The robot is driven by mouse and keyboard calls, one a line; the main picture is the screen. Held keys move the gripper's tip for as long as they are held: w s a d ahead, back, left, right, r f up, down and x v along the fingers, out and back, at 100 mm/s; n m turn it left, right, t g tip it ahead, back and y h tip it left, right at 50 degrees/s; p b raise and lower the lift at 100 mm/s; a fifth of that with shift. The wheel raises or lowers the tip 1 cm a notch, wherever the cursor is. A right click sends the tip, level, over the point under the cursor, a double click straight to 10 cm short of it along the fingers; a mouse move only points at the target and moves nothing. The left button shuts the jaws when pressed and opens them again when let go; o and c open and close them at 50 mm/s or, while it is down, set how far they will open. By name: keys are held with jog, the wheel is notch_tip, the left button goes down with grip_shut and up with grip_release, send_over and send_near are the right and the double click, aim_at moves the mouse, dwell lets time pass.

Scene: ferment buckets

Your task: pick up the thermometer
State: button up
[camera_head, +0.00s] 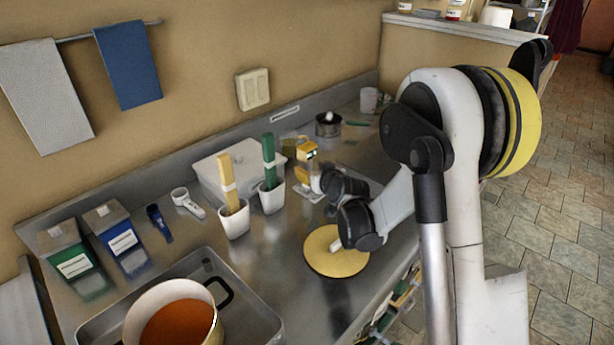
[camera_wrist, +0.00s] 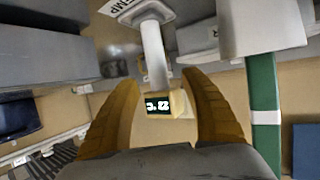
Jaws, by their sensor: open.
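The thermometer has a yellow head with a lit digital display and a pale stem. In the wrist view its head (camera_wrist: 163,103) shows between my two yellow fingers, with visible gaps on both sides. In the head view the thermometer (camera_head: 311,154) stands near the back of the counter, right of the green-handled tool. My gripper (camera_wrist: 163,82) is open around the head and does not appear shut on it. In the head view my dark wrist is just right of the thermometer, and the fingers are hard to make out.
White cups holding a yellow tool (camera_head: 228,182) and a green tool (camera_head: 268,158) stand left of the thermometer. A pot (camera_head: 139,298) sits in a metal tray (camera_head: 262,322). A small metal pot (camera_head: 328,130) stands behind.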

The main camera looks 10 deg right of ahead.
aim_at(309, 165)
jog(key=b+x, duration=0.1)
jog(key=x, duration=0.4)
jog(key=shift+w+d+r+b, duration=0.1)
jog(key=shift+w+d+b, duration=0.1)
jog(key=shift+b, duration=0.2)
jog(key=shift+r, duration=0.1)
grip_shut()
